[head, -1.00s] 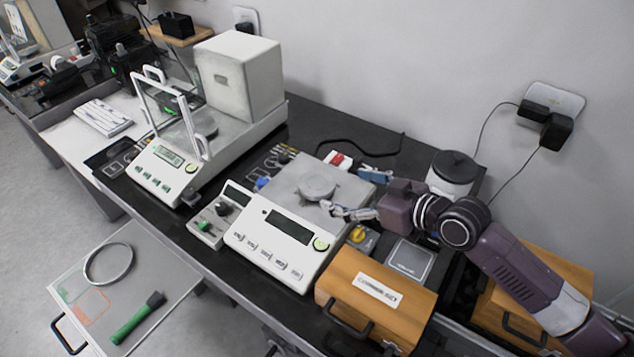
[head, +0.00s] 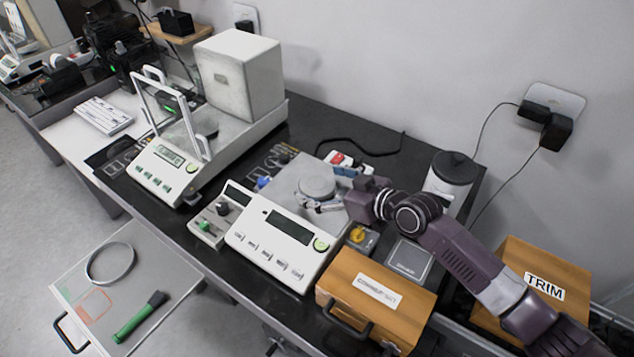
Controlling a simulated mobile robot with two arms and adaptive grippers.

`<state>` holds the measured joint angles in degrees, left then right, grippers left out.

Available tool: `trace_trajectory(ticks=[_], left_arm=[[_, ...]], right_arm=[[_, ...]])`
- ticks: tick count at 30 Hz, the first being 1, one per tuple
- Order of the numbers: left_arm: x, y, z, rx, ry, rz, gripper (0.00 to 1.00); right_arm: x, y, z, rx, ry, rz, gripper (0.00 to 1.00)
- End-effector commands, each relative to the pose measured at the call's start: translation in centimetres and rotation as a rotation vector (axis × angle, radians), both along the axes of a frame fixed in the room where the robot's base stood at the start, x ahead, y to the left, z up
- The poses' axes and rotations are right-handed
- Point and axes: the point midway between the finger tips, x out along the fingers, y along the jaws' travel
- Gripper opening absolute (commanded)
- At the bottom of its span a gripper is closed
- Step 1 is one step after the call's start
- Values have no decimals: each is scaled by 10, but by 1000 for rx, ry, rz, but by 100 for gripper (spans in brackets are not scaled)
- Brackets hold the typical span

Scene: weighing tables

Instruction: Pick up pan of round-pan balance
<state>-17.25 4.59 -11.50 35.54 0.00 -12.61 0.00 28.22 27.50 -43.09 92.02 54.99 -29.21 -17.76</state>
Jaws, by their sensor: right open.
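The round-pan balance (head: 268,247) is a white scale with a dark display and a row of buttons, on the black bench. Its round grey pan (head: 317,183) sits over the grey top plate at the back of the scale. My right gripper (head: 312,206) is open, with its fingers at the near edge of the pan. I cannot tell whether the fingers touch it. The right wrist is just right of the scale. My left gripper is not in view.
A second balance (head: 160,179) with a glass-framed shield and large white housing stands to the left. A wooden box (head: 365,312) is close at the front right. A white canister (head: 449,178) stands behind my right arm. A small control box (head: 207,224) is left of the scale.

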Motion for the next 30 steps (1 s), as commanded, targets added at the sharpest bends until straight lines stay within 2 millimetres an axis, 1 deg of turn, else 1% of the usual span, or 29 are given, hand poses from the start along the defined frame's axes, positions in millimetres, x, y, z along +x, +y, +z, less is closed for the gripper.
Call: trace_trajectory(ticks=[2, 15, 24, 29, 30], left_arm=[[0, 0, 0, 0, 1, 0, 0], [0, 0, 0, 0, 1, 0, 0], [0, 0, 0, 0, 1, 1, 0], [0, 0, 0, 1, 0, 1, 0], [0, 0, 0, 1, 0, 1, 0]], right_arm=[[0, 0, 0, 0, 0, 0, 85], [0, 0, 0, 0, 0, 0, 38], [0, 0, 4, 2, -3, 0, 37], [1, 0, 17, 1, -5, 1, 37], [1, 0, 23, 2, -7, 2, 37]])
